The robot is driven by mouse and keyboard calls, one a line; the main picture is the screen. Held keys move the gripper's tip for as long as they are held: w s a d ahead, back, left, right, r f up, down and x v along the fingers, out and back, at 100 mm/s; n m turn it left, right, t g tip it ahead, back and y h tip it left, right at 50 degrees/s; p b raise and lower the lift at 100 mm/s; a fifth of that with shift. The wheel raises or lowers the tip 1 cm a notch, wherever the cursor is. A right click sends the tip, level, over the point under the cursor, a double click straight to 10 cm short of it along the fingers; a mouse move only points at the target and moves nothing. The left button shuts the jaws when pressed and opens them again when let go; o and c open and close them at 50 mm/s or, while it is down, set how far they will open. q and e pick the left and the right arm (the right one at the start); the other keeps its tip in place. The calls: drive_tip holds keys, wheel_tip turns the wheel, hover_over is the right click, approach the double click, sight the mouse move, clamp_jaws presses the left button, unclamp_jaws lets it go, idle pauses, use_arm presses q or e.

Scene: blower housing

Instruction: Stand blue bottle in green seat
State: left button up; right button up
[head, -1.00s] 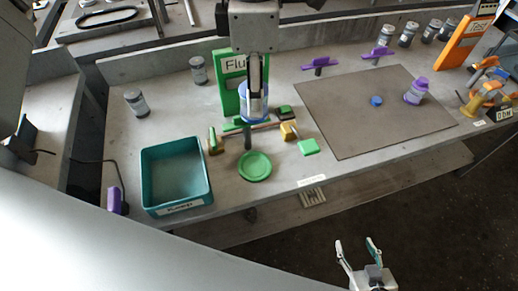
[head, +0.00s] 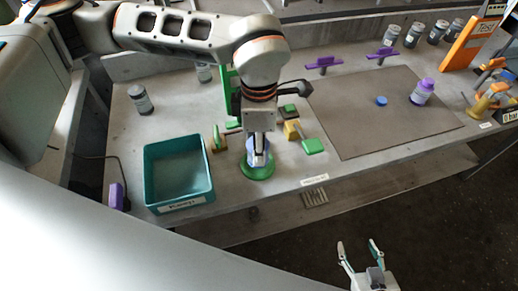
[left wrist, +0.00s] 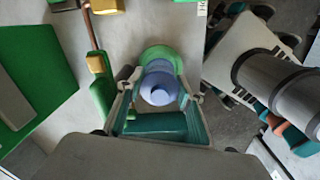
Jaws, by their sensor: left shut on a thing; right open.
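The blue bottle (head: 258,159) is held between the fingers of my left gripper (head: 258,145), which points down from above. The round green seat (head: 257,174) lies on the table directly under the bottle. In the left wrist view the bottle (left wrist: 160,84) sits between the two fingers, with the green seat (left wrist: 158,52) showing behind it. The bottle looks about upright; whether its base touches the seat is hidden. My right gripper (head: 361,251) is open and empty, low in front of the table.
A teal bin (head: 178,172) stands left of the seat. Yellow and green blocks (head: 293,130) lie close behind and right of it. A green panel (head: 229,92) is partly hidden by my arm. A grey mat (head: 375,125) at right carries a purple-capped bottle (head: 422,92) and blue cap (head: 381,101).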

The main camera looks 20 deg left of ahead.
use_arm(q)
drive_tip(key=shift+f, duration=1.1)
drive_tip(key=shift+f, duration=0.15)
drive_tip(key=o, duration=0.9)
wheel_tip(320, 180, up, 12)
drive_tip(key=shift+r, duration=0.1)
drive_tip(key=shift+s, duration=0.1)
